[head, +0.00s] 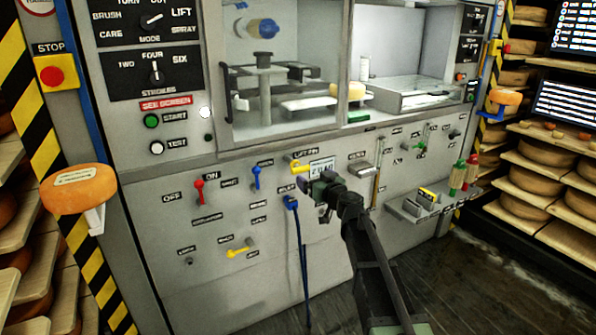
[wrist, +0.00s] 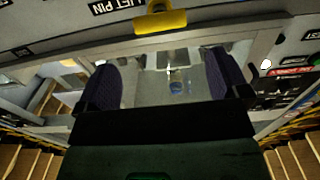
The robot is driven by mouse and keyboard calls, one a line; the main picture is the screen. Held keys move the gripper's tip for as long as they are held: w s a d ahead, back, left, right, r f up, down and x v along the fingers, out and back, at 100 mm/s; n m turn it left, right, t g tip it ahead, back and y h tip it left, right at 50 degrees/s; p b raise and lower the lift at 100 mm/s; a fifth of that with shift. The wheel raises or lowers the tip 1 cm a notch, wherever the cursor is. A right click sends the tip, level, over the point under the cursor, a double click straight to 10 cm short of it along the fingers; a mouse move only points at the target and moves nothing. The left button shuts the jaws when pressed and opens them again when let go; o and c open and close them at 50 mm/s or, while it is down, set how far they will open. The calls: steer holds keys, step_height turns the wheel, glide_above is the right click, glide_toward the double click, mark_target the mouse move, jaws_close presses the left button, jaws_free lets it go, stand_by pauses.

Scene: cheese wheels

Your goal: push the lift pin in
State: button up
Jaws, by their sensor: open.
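The lift pin (head: 298,168) is a yellow handle on the grey machine panel, just under the LIFT PIN label. In the wrist view the yellow pin (wrist: 160,21) is at the top centre, above the gap between the fingers and clear of both. How far it sticks out of the panel I cannot tell. My gripper (head: 322,186) is in front of the panel, a little right of and below the pin in the head view. In the wrist view my gripper (wrist: 161,80) has its two dark padded fingers wide apart, with nothing between them.
Left of the pin are a blue lever (head: 256,177) and a red lever (head: 199,190). A blue plug (head: 291,203) with a hanging cable is just below the pin. A small ledge (head: 408,214) juts out at the right. Cheese shelves stand on both sides.

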mark_target(301, 168)
steer(key=x, duration=1)
steer(key=shift+w+a, duration=0.2)
steer(key=shift+w, duration=0.15)
steer(key=shift+c, duration=0.2)
